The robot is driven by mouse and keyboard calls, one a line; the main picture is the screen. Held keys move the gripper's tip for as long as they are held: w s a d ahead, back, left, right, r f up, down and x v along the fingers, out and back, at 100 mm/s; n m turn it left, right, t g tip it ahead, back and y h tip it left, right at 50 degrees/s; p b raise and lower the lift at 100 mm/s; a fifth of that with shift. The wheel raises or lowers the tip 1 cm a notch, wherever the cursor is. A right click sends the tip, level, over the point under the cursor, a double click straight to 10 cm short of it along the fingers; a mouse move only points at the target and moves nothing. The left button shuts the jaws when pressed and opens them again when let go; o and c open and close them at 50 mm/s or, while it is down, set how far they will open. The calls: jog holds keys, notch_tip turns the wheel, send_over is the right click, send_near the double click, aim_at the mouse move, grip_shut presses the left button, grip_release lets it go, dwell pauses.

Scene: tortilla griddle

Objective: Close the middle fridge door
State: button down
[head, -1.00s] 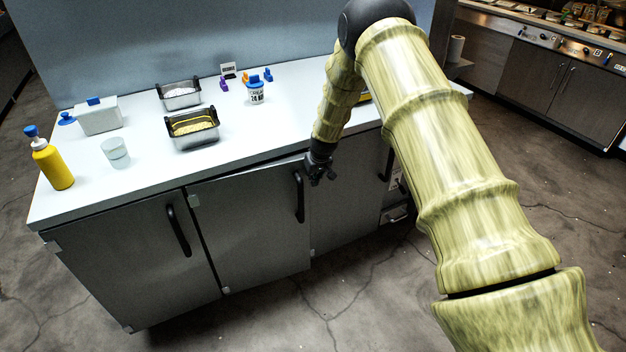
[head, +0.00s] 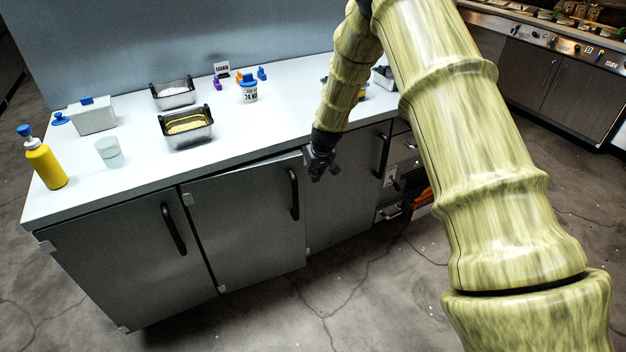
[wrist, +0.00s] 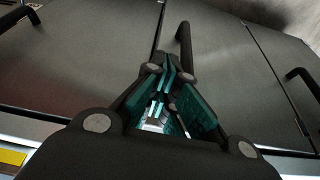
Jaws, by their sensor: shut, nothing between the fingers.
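The middle fridge door (head: 245,230) is a grey panel under the white counter, with a black vertical handle (head: 294,193) near its right edge. Its upper right corner stands slightly out from the cabinet, with a dark gap along the top, so it looks a little ajar. My gripper (head: 318,174) is shut and empty, just right of the handle's upper end and below the counter edge. In the wrist view, the closed fingers (wrist: 165,80) are beside the middle door's handle (wrist: 185,48); contact cannot be told. The middle door (wrist: 225,65) also shows there.
The left door (head: 125,260) looks closed. The right door (head: 345,200) is partly behind my gripper. The white counter (head: 240,130) holds a yellow bottle (head: 46,165), a cup (head: 109,153) and metal containers. Drawers (head: 392,208) are at the right. The floor in front is clear.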

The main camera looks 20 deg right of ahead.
jog(key=shift+v, duration=1.95)
jog(key=t+b, duration=1.4)
jog(key=b, duration=1.7)
send_near(300, 178)
jog(key=w+b, duration=0.3)
jog(key=w, duration=0.4)
jog(key=shift+r, duration=0.1)
